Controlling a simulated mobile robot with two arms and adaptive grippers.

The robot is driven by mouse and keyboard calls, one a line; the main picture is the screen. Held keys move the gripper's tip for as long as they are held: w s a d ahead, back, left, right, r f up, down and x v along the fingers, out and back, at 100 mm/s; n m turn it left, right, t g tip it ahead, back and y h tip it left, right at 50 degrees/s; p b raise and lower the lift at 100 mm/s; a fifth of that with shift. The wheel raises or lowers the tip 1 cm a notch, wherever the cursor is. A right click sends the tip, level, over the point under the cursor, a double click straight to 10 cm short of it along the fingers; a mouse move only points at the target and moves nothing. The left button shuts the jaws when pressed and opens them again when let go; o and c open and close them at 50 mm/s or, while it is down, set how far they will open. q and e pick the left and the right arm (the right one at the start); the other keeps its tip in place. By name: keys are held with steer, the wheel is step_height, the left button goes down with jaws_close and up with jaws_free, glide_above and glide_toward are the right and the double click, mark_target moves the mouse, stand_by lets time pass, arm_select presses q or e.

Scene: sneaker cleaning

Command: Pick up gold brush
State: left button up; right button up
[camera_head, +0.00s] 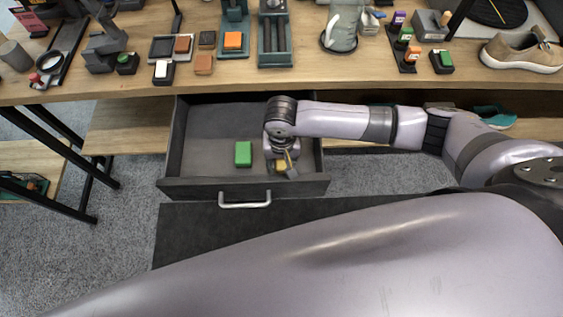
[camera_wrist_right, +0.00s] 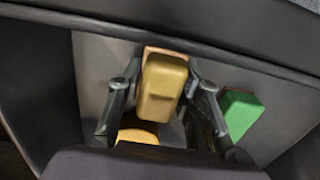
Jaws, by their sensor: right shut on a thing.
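The gold brush (camera_wrist_right: 164,85) is a yellow block on a paler tan base, seen between my right fingers in the right wrist view. In the head view the gold brush (camera_head: 280,166) shows partly under the right gripper, inside the open drawer near its front right. My right gripper (camera_head: 286,158) points down into the drawer and is shut on the brush; it also shows in the right wrist view (camera_wrist_right: 161,74). I cannot tell whether the brush touches the drawer floor. A second yellow patch (camera_wrist_right: 138,135) lies nearer the wrist camera, partly hidden. My left gripper is not in view.
A green block (camera_head: 243,154) lies left of the gripper in the drawer; it is on the right in the wrist view (camera_wrist_right: 240,113). The drawer front (camera_head: 190,187) has a metal handle (camera_head: 245,203). The wooden table (camera_head: 130,88) above holds several brushes, tools and a sneaker (camera_head: 522,52).

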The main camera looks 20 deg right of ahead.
mark_target(281, 160)
steer(key=c, duration=0.4)
step_height(281, 160, up, 20)
steer(key=shift+r+p, duration=0.1)
steer(key=shift+p, duration=0.6)
steer(key=o, duration=0.5)
steer(key=c, duration=0.4)
